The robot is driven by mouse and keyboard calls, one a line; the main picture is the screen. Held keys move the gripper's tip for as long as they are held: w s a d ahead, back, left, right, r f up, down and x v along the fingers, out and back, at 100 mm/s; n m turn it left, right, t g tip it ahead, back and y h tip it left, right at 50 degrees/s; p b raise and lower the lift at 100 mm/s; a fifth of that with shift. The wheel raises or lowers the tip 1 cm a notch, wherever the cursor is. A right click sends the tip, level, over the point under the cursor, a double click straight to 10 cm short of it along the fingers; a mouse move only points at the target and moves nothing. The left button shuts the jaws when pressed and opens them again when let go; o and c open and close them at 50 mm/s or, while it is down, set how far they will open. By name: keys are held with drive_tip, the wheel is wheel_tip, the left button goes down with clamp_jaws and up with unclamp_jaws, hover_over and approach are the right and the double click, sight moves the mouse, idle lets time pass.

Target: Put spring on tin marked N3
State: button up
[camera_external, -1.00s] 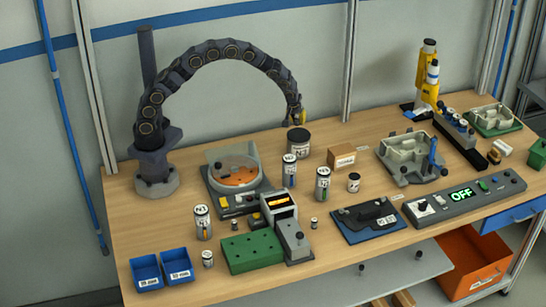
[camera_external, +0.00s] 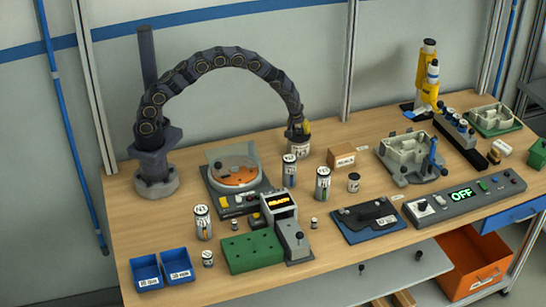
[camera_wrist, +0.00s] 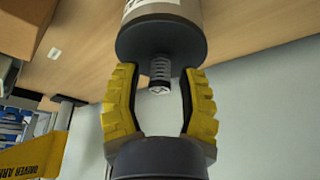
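The tin marked N3 (camera_external: 303,151) stands near the back of the bench, mostly below my gripper, with its dark lid hidden in the external view. In the wrist view, the tin's dark round lid (camera_wrist: 155,35) faces my gripper. A small grey coil spring (camera_wrist: 160,70) stands out from the lid and appears to touch it. My gripper (camera_wrist: 147,70) has its yellow fingers apart on either side of the spring, with visible gaps on both sides. In the external view my gripper (camera_external: 298,134) is right above the tin.
A small cardboard box (camera_external: 342,155) is just right of the tin. Cans marked N2 (camera_external: 290,171) and another labelled can (camera_external: 322,184) stand in front. A round orange-based dish (camera_external: 235,170) is to the left.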

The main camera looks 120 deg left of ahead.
drive_tip(key=v, duration=1.2)
drive_tip(key=shift+r, duration=0.2)
drive_tip(key=shift+d, duration=0.1)
drive_tip(key=s+d+r+m+h, duration=0.1)
drive_tip(key=s+d+r+m, duration=0.3)
drive_tip(key=d, duration=0.5)
drive_tip(key=s+d+r+m+h, duration=0.1)
drive_tip(key=s+d+r+m, duration=0.25)
drive_tip(key=d, duration=0.55)
drive_tip(key=s+d+r+m+g+h, duration=0.1)
drive_tip(key=s+d+r+m+h, duration=0.1)
drive_tip(key=s+d+m, duration=0.8)
drive_tip(key=s+d, duration=0.5)
drive_tip(key=s, duration=0.4)
drive_tip(key=shift+d+r+m+g+h, duration=0.3)
drive_tip(key=shift+d+m, duration=0.05)
drive_tip(key=shift+d, duration=0.05)
